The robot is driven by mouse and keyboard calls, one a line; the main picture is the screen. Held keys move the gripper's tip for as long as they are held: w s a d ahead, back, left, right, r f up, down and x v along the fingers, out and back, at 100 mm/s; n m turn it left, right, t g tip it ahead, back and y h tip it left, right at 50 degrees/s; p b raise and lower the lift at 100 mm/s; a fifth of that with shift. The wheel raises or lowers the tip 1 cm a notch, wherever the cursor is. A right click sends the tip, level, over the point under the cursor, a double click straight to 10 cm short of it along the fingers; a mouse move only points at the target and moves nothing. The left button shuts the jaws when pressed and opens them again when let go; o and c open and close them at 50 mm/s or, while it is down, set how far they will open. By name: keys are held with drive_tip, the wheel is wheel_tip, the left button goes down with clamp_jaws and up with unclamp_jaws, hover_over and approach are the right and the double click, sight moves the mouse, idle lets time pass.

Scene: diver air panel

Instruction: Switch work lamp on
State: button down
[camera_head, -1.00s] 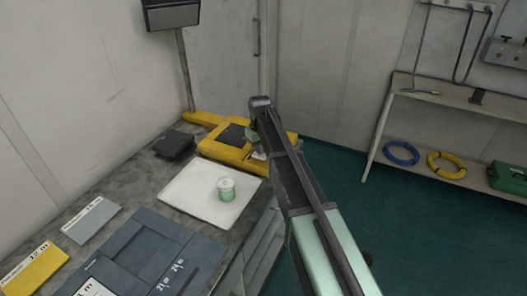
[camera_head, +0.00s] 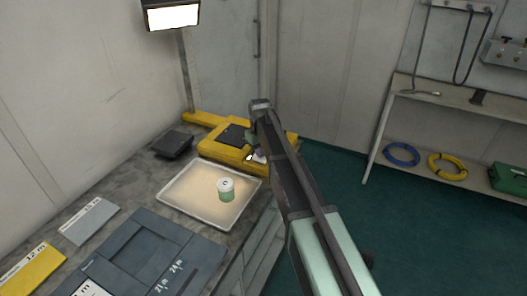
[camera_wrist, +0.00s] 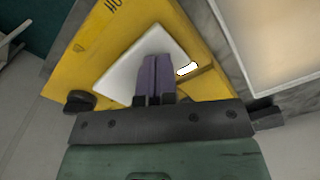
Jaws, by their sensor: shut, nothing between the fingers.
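The work lamp (camera_head: 172,17) hangs on a post at the back of the bench, and its face glows bright white. A yellow unit (camera_head: 217,149) stands below it. In the wrist view the yellow unit (camera_wrist: 186,22) carries a white plate (camera_wrist: 125,77) with a small glowing white switch piece (camera_wrist: 187,69). My gripper (camera_wrist: 155,60) is shut and empty over the plate, its purple fingertips just left of the glowing piece. I cannot tell whether they touch it. In the head view my gripper (camera_head: 259,155) is at the unit's right end, partly hidden by my arm.
A shelf (camera_head: 450,100) with hose coils stands at the right. The green floor between is clear.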

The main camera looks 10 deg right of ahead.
wheel_tip(320, 180, up, 7)
drive_tip(key=p, duration=0.7)
drive_tip(key=shift+r, duration=0.15)
drive_tip(key=s+m, duration=0.4)
drive_tip(key=s, duration=2.6)
drive_tip(key=c, duration=1.8)
unclamp_jaws()
drive_tip(key=shift+s, duration=0.1)
drive_tip(key=shift+c, duration=0.2)
